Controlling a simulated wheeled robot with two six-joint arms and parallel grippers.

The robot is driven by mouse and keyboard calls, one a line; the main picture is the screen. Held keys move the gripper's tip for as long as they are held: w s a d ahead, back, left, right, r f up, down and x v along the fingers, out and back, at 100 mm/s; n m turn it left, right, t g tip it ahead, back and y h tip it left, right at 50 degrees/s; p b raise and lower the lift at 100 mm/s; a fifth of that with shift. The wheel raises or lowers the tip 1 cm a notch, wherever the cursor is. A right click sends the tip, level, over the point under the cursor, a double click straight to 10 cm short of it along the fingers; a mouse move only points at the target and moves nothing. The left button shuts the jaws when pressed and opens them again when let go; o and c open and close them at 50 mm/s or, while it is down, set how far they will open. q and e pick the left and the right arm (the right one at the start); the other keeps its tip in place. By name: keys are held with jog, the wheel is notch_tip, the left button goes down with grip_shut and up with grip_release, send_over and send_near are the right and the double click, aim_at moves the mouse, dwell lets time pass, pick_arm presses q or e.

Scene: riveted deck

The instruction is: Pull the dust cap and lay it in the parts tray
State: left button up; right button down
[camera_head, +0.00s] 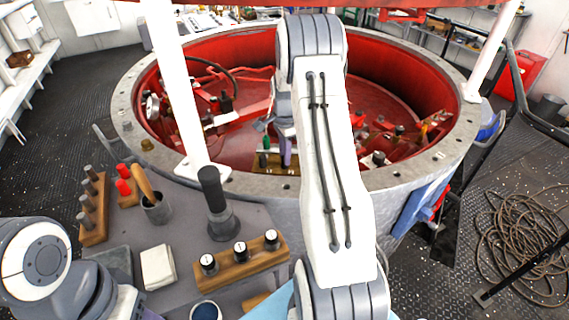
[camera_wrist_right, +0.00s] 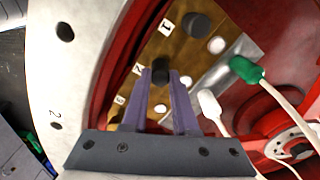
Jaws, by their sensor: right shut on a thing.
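My right gripper (camera_wrist_right: 160,74) reaches down inside the red-lined ring, its purple fingers shut on a small black dust cap (camera_wrist_right: 160,65). The cap is over a brown panel (camera_wrist_right: 185,50) beside its label 2; I cannot tell whether it still touches its seat. Another black cap (camera_wrist_right: 198,25) sits by label 1. In the head view, the right gripper (camera_head: 287,155) shows only partly below my arm, and its cap is hidden. A flat grey square tray (camera_head: 113,262) on the bench at left may be the parts tray. My left arm shows at bottom left; its gripper is out of view.
A green plug (camera_wrist_right: 245,69) and a white plug (camera_wrist_right: 209,103) on cables are close right of the fingers. The ring's grey rim (camera_head: 385,181) stands between panel and bench. The bench holds a wooden block (camera_head: 225,271) with black knobs, a black-handled tool (camera_head: 212,190) and a cup (camera_head: 157,210).

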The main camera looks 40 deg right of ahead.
jog(key=shift+r+p, duration=1.8)
jog(key=shift+r, duration=0.25)
jog(key=shift+r, duration=0.1)
